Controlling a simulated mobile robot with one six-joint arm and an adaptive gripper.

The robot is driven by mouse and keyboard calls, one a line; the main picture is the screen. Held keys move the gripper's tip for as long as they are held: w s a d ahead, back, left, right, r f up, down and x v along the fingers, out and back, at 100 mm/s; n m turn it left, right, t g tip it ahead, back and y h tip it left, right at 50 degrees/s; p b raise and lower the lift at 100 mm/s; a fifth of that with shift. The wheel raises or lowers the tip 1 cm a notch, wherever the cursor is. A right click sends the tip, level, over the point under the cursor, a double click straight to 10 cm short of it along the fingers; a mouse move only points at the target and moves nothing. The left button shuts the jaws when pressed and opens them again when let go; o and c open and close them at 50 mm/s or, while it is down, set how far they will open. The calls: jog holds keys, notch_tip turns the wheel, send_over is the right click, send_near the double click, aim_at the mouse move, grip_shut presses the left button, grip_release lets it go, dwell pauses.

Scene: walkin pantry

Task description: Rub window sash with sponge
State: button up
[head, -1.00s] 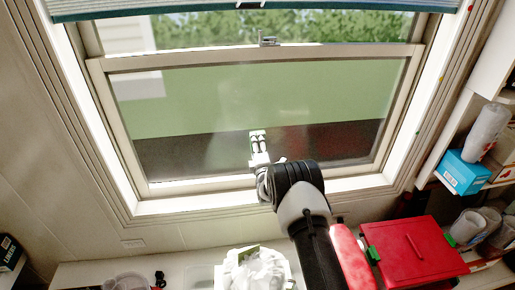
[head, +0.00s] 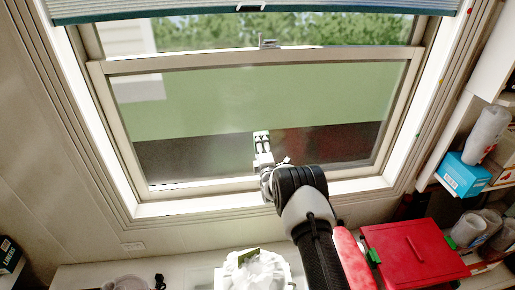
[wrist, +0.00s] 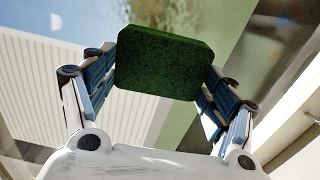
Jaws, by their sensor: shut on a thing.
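The window's lower sash (head: 200,63) has pale rails around a glass pane (head: 200,100) in the head view. My gripper (head: 262,138) is in front of the lower middle of the pane, just above the bottom rail. In the wrist view my gripper (wrist: 162,68) is shut on a dark green sponge (wrist: 160,62), with a blue-padded finger on each side of it. In the head view the gripper mostly hides the sponge. I cannot tell whether the sponge touches the glass.
A teal-edged blind (head: 180,12) hangs at the top, and a latch (head: 268,42) sits on the sash's top rail. Below on the counter are a red box (head: 412,255) and a white crumpled bundle (head: 255,272). Shelves with a blue box (head: 463,174) stand at right.

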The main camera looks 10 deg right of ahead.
aim_at(273, 143)
jog(key=shift+d+r, duration=0.15)
jog(key=shift+d, duration=2.9)
jog(key=shift+w+d, duration=0.1)
jog(key=shift+d, duration=2.95)
jog(key=shift+a, duration=7.15)
jog(key=shift+d+r, duration=0.45)
jog(key=shift+d, duration=1.95)
jog(key=shift+d+r, duration=0.4)
jog(key=shift+d, duration=2)
jog(key=shift+d+r, duration=0.45)
jog(key=shift+d, duration=1.95)
jog(key=shift+a, duration=3.85)
